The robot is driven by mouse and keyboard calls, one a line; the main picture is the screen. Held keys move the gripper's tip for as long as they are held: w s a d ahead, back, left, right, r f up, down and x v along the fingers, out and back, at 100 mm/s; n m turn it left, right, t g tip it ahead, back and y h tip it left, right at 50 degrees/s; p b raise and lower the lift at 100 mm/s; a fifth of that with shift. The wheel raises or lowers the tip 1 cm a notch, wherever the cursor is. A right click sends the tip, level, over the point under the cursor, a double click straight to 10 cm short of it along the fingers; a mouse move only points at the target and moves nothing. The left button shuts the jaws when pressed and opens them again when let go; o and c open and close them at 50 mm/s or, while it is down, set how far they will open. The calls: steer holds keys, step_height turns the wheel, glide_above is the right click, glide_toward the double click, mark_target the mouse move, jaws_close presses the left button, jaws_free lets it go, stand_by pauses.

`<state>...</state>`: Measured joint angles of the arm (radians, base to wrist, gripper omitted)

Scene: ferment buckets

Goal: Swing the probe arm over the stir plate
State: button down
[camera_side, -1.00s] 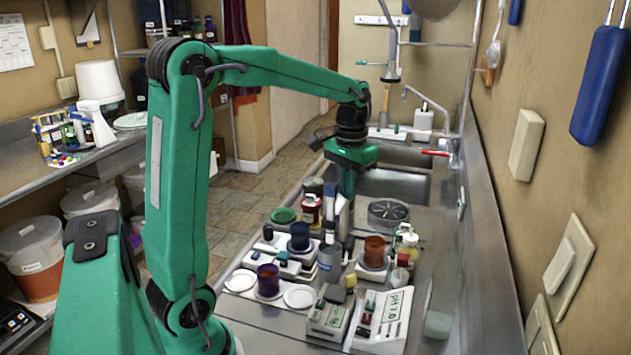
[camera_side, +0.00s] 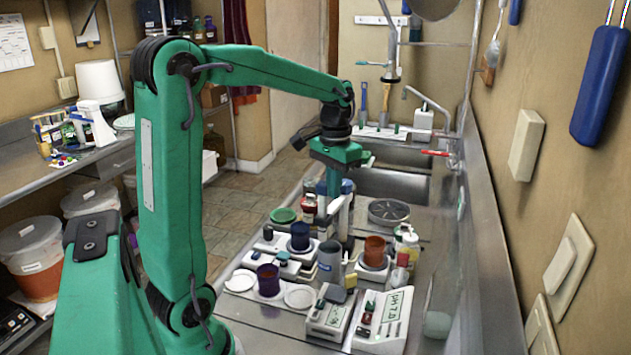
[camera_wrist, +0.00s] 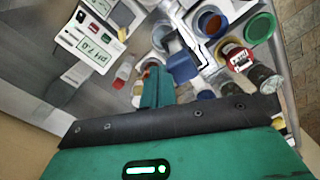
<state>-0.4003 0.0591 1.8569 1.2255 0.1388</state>
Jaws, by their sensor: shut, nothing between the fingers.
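In the side view my gripper (camera_side: 334,188) points down over the crowded counter, shut and empty. Its green finger (camera_wrist: 157,88) also shows in the wrist view, above the bench items. A pale upright with an arm-like part (camera_side: 341,207), seemingly the probe arm, stands right beside or behind the fingertips; I cannot tell whether they touch. A white base (camera_side: 374,278) carries an orange-brown beaker, to the right of the upright. Another white base carries a blue beaker (camera_side: 300,235) to the left. I cannot tell which base is the stir plate.
A pH meter (camera_side: 396,308) and a smaller boxy device (camera_side: 326,317) stand at the front. A grey cup (camera_side: 329,262), a purple cup (camera_side: 268,280) and several bottles crowd the middle. The sink (camera_side: 395,183) lies behind; the wall closes the right side.

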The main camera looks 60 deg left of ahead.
mark_target(320, 183)
steer(key=shift+s+a, duration=1.1)
steer(key=shift+a, duration=0.1)
